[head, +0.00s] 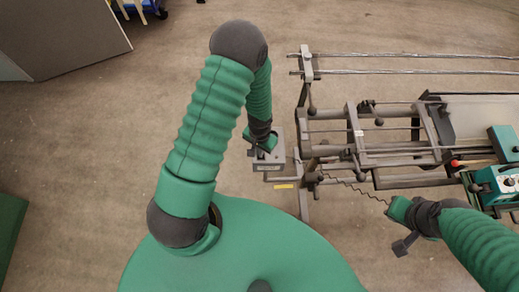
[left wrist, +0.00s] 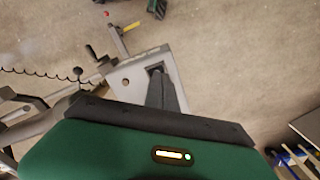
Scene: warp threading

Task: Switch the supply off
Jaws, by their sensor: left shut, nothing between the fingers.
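A grey supply box (head: 270,163) is mounted at the left end of the machine frame. My left gripper (head: 262,149) is shut and empty, right over the box's top. In the left wrist view the box's pale face (left wrist: 132,83) has a round hole or button and a dark recessed switch area. The tips of the left gripper (left wrist: 156,70) are at that dark area and cover part of it. I cannot tell whether they touch, or how the switch is set. My right gripper (head: 403,244) is low beside the frame; its fingers are too small to read.
The machine frame (head: 370,155) with rails and levers fills the right side. A wavy cord (head: 355,187) runs near the right gripper. A teal control box (head: 497,184) stands at the far right. The floor left of the box is clear.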

